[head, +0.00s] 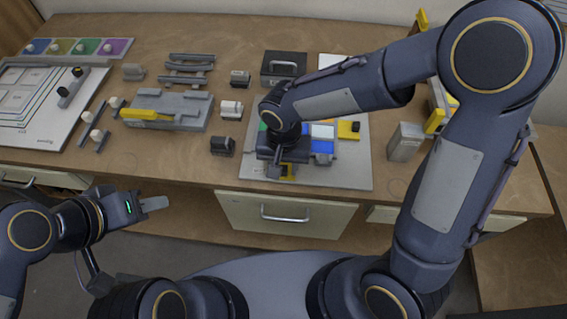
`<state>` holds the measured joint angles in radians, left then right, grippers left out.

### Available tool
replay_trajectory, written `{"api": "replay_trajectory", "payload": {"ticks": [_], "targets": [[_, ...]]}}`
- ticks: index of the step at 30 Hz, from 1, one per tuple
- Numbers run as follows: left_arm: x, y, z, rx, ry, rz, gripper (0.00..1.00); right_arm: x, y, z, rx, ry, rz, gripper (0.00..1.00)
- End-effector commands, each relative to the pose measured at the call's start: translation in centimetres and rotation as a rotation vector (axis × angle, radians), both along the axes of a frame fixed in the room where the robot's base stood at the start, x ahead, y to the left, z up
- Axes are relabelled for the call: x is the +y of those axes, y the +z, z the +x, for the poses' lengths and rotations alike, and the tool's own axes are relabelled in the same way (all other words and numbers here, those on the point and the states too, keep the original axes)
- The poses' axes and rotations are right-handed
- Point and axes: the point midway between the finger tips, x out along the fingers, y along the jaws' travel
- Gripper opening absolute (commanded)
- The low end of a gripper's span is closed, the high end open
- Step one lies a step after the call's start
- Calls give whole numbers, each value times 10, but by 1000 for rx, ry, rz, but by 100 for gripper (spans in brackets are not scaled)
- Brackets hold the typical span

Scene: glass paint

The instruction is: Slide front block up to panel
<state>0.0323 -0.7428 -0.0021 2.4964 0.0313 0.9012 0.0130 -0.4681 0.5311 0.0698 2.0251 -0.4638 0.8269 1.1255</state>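A light grey board (346,177) lies on the bench near its front edge. A panel of coloured squares stands or lies on it, with a blue part (323,147) and a pale part (323,130) visible. That gripper points down at the front left of the panel. Its fingers blend with dark and grey parts there, so I cannot tell its opening or which piece is the front block. My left gripper (156,204) is in front of the bench, away from the board, apparently empty.
A black case (283,68) is behind. A drawing board (40,100) lies at far left.

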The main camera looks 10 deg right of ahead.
Motion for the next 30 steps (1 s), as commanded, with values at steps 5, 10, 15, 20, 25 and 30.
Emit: {"api": "replay_trajectory", "payload": {"ticks": [5,10,15,20,25,30], "targets": [[0,0,0,0,0,0,36,0,0,0,0,0,0,11],[0,0,0,0,0,0,36,0,0,0,0,0,1,0],[0,0,0,0,0,0,36,0,0,1,-1,0,1,0],[0,-4,0,0,0,0,36,-3,0,19,-4,-3,2,0],[0,-5,0,0,0,0,36,-6,1,28,-5,-1,2,0],[0,-5,0,0,0,0,36,-6,2,29,-7,-1,2,19]]}}
